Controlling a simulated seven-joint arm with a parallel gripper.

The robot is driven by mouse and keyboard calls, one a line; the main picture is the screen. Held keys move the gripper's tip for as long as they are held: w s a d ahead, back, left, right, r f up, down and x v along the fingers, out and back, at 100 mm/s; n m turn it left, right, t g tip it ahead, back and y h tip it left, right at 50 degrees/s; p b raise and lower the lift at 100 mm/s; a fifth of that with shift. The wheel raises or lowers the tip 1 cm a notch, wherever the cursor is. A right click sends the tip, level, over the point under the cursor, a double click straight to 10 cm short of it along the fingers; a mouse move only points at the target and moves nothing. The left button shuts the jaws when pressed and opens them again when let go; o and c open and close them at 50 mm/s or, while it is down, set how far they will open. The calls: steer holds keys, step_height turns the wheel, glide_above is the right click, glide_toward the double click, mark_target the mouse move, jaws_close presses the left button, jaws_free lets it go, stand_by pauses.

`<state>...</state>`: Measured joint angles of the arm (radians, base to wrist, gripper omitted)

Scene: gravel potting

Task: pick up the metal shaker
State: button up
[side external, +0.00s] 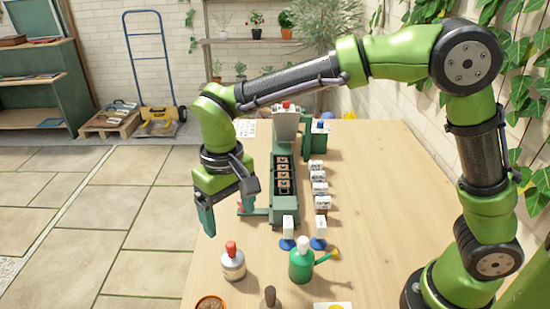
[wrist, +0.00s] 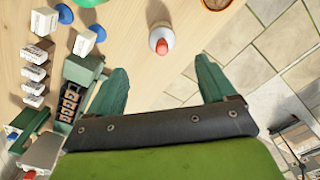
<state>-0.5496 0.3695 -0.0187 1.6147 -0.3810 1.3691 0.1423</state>
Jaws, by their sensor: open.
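A rounded whitish-silver container with a red top (side external: 233,265) stands upright near the front left of the wooden table; it looks like the metal shaker. In the wrist view the shaker (wrist: 161,37) shows from above, red tip toward me, beyond the fingertips and roughly between their lines. My gripper (side external: 226,212) is open and empty, with its green fingers pointing down. It hangs near the table's left edge, behind the shaker and apart from it. In the wrist view both fingers of my gripper (wrist: 160,72) are spread wide with nothing between them.
A green spray-type can (side external: 301,265) stands right of the shaker. A brown pot (side external: 211,303) and a dark-handled tool (side external: 270,297) are in front. A green machine (side external: 284,212) stands behind, beside several white boxes (side external: 319,188). The table's right side is clear.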

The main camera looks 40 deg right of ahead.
mark_target(232, 254)
step_height(232, 254, down, 7)
steer(key=shift+f, duration=0.1)
steer(key=shift+w+a+f, duration=0.1)
steer(key=shift+w+f, duration=0.05)
steer(key=shift+f, duration=1.2)
steer(key=shift+w+a+f, duration=0.1)
steer(key=shift+w+f, duration=0.05)
steer(key=shift+f, duration=1.15)
steer(key=shift+d, duration=0.1)
steer(key=shift+c, duration=0.3)
